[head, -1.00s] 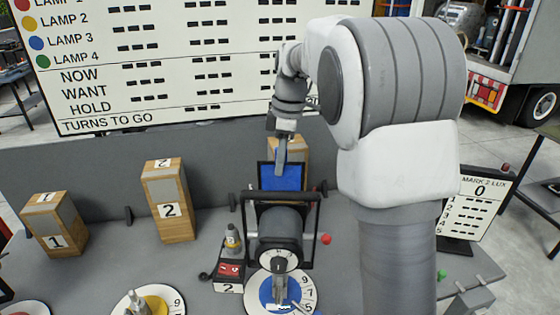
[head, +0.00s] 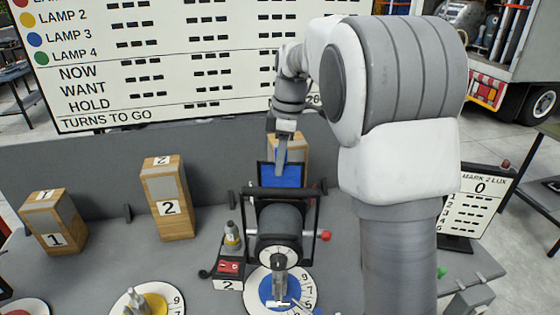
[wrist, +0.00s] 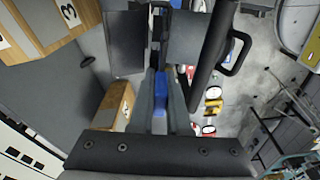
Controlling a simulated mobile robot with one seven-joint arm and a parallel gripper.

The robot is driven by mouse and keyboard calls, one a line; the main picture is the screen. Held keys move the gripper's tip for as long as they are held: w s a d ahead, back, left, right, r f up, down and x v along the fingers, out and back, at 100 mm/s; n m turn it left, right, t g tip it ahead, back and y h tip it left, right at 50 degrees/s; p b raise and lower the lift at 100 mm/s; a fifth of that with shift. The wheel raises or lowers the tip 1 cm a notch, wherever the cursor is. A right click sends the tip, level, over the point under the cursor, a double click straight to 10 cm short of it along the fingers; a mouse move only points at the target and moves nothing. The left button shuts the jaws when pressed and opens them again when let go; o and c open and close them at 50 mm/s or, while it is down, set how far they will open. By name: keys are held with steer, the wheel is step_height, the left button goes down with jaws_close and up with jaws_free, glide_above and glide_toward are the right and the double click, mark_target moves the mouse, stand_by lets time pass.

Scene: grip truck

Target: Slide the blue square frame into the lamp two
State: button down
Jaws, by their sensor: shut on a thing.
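The blue square frame (head: 283,174), a blue sheet in a dark border, stands upright just behind lamp two's top bar in the head view. My gripper (head: 281,164) reaches down to it from behind and is shut on it. In the wrist view my gripper (wrist: 162,92) has the blue frame (wrist: 161,112) between its fingers, seen narrow. Lamp two (head: 281,222) is a dark round housing in a black yoke, beside a red switch box (head: 229,267) marked 2. The lamp hides the frame's lower edge, so I cannot tell whether it sits in a slot.
Wooden boxes marked 1 (head: 54,224) and 2 (head: 168,199) stand to the left. Another wooden box (head: 300,150) is behind the frame. A blue dial (head: 268,292) lies before the lamp. A score panel (head: 476,205) stands at right. Grey table is clear between the boxes and lamp.

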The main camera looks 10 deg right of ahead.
mark_target(279, 199)
steer(key=shift+f, duration=0.15)
steer(key=shift+f+b, duration=0.6)
steer(key=shift+f, duration=0.1)
steer(key=shift+f, duration=0.1)
stand_by(0.5)
steer(key=shift+f+b, duration=1.2)
steer(key=shift+f, duration=0.45)
steer(key=shift+f+b, duration=1)
steer(key=shift+f, duration=0.4)
steer(key=shift+f, duration=0.1)
steer(key=c, duration=0.8)
jaws_free()
